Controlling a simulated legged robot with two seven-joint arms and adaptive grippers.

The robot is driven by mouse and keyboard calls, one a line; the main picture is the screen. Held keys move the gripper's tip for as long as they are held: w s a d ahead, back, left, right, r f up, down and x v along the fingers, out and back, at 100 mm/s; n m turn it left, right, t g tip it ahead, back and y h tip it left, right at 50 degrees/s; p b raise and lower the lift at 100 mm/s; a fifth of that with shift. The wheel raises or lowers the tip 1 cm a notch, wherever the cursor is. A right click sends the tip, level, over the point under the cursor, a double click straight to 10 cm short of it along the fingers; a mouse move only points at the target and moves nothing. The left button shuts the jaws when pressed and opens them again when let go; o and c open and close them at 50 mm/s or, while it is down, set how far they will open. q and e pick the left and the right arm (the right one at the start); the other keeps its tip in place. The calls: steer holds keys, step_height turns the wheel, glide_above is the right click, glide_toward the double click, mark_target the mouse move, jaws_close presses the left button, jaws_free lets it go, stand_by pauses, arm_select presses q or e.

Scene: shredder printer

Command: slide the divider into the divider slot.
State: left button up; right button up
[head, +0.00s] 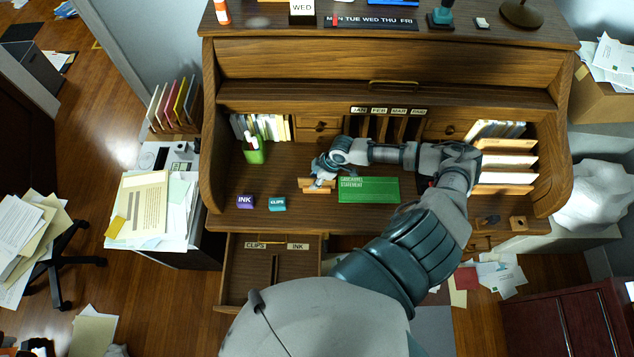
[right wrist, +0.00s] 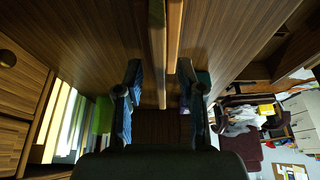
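A small light wooden piece, likely the divider (head: 317,190), stands on the desktop left of the green box. My right gripper (head: 320,178) is right over it, with its arm reaching in from the right. In the right wrist view, the wooden piece (right wrist: 157,60) lies between the two spread fingers of my right gripper (right wrist: 160,80); a gap shows beside the left finger. My left gripper is not in view.
A green box (head: 369,190) lies right of the gripper. My right forearm covers part of the desk's right side.

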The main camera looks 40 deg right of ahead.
steer(key=shift+f, duration=0.2)
stand_by(0.3)
steer(key=shift+c, duration=0.2)
jaws_close()
